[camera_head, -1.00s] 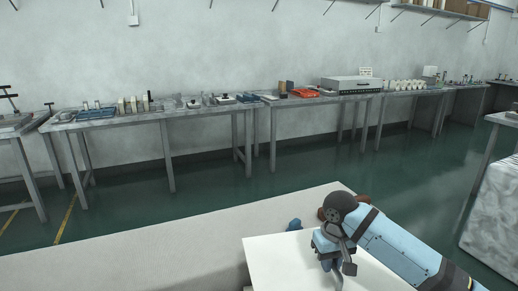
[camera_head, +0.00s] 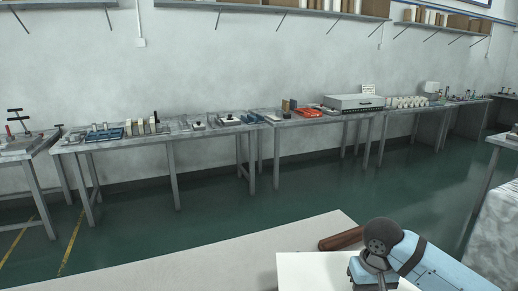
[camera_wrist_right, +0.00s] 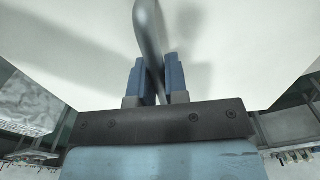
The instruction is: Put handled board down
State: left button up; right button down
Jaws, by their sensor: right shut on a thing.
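The handled board is a flat white slab (camera_head: 305,270) at the bottom of the head view, with its lower part cut off by the picture edge. In the right wrist view its white face (camera_wrist_right: 235,50) fills most of the picture, and its grey bar handle (camera_wrist_right: 148,28) runs between the two blue fingers. My right gripper (camera_wrist_right: 157,72) is shut on that handle; in the head view its fingers are out of the picture. I cannot tell whether the board touches the pale surface (camera_head: 200,262) below it. My left gripper is not in view.
A brown wooden piece (camera_head: 342,239) lies on the pale surface just behind the board. Beyond open green floor (camera_head: 290,190), a row of grey tables along the wall carries trays (camera_head: 107,133), a red item (camera_head: 308,112), a grey box (camera_head: 354,103) and several white cups (camera_head: 405,102).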

pick_arm(q)
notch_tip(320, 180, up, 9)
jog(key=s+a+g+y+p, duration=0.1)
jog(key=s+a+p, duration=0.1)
jog(key=p, duration=1.4)
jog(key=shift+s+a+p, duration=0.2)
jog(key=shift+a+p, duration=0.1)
jog(key=shift+p, duration=0.05)
pick_arm(e)
jog(key=s+r, duration=0.3)
jog(key=r, duration=0.5)
jog(key=s+r, duration=0.3)
jog(key=r, duration=0.5)
jog(key=shift+s+r, duration=0.15)
jog(key=shift+r, duration=0.1)
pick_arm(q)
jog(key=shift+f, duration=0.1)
